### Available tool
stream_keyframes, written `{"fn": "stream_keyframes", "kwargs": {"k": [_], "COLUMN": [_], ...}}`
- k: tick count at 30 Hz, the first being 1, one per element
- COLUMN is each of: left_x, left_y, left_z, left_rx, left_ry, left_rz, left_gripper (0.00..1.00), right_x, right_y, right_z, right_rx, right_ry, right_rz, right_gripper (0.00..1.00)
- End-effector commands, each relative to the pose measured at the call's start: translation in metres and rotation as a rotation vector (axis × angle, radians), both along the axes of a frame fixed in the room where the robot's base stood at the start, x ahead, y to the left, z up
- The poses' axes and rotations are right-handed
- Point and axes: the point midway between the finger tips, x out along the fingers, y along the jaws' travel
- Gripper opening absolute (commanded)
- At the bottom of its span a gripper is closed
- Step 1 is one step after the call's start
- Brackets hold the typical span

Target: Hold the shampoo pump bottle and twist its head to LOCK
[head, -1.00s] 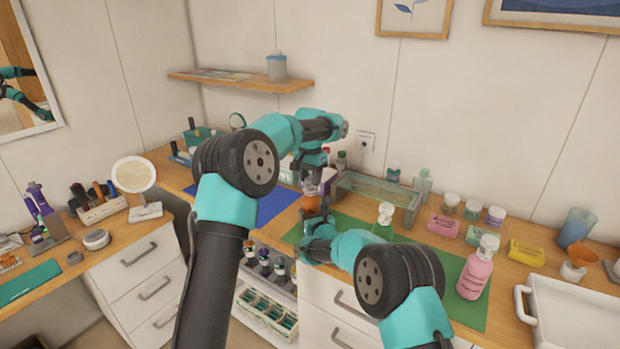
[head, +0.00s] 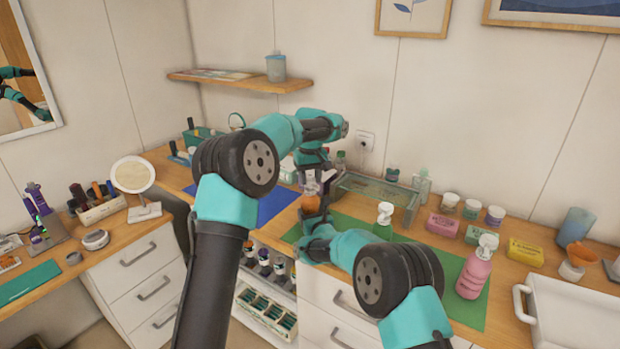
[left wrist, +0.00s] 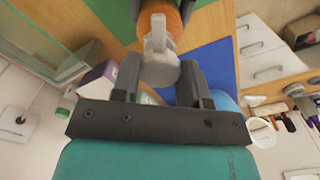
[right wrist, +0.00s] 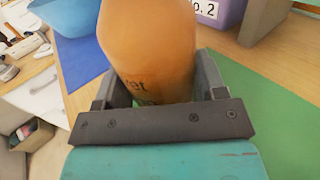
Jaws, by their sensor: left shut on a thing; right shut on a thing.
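The shampoo pump bottle has an orange body (right wrist: 148,45) and a pale grey-white pump head (left wrist: 160,62). In the head view its orange body (head: 311,203) shows small between my two grippers. My right gripper (right wrist: 150,92) is shut on the bottle's body, low down, and the lettering is partly hidden by it. My left gripper (left wrist: 160,82) is above, shut on the pump head, with the spout showing between its fingers. In the head view my left gripper (head: 312,178) hangs over the bottle and my right gripper (head: 318,222) is below it. Any lock marking is not visible.
A green mat (head: 450,266) and a blue mat (head: 262,206) lie on the counter. A clear glass tray (head: 372,200) stands just behind. A pink pump bottle (head: 475,270) and a white-topped pump bottle (head: 384,216) stand to the right. A white tray (head: 570,312) is far right.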

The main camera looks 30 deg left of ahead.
Motion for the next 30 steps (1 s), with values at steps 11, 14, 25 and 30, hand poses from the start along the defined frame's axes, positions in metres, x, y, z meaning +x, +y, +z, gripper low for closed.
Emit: {"fn": "stream_keyframes", "kwargs": {"k": [11, 14, 25, 30], "left_x": [0.0011, 0.0011, 0.0014, 0.0014], "left_y": [-0.0006, -0.0007, -0.0007, -0.0007], "left_z": [0.0001, 0.0001, 0.0002, 0.0002], "left_rx": [0.0, 0.0, 0.0, 0.0], "left_ry": [-0.001, -0.001, -0.001, -0.001], "left_rz": [0.305, 0.358, 0.433, 0.433], "left_gripper": [0.17, 0.17, 0.17, 0.17], "right_x": [-0.0001, -0.0001, -0.0001, -0.0001], "right_y": [0.0001, 0.0001, 0.0001, 0.0001], "right_z": [0.0003, 0.0003, 0.0003, 0.0003], "right_rx": [0.001, 0.001, 0.001, 0.001], "right_ry": [-0.001, -0.001, -0.001, -0.001], "right_rz": [0.0, 0.0, 0.0, 0.0], "right_gripper": [0.32, 0.32, 0.32, 0.32]}}
